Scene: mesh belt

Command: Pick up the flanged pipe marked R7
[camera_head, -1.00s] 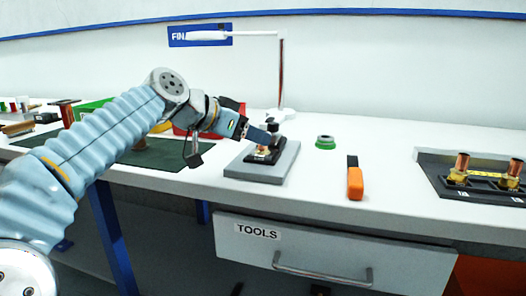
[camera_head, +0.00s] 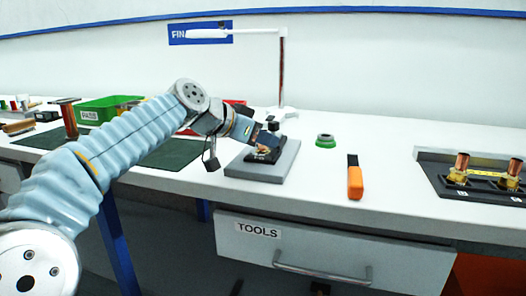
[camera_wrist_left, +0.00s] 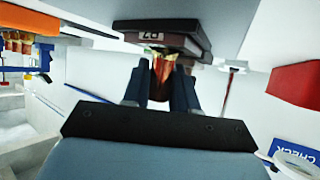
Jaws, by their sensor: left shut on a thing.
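The flanged pipe (camera_wrist_left: 162,72) shows as a copper piece between my left gripper's fingers in the left wrist view. A dark block with an upside-down R7 label (camera_wrist_left: 152,37) is just beyond it. In the head view my left gripper (camera_head: 264,146) is at the dark fixture on a grey block (camera_head: 286,163), shut on the pipe. Only a little brass (camera_head: 262,150) shows there; the fingers and fixture hide the rest. I cannot tell whether the pipe is clear of its seat. My right gripper is not in view.
A green ring (camera_head: 325,141) and an orange-handled tool (camera_head: 355,180) lie to the right. A dark tray (camera_head: 436,166) with two copper pipes is further right. A lamp post (camera_head: 282,72) stands behind the block. A green bin (camera_head: 96,113) is at the left.

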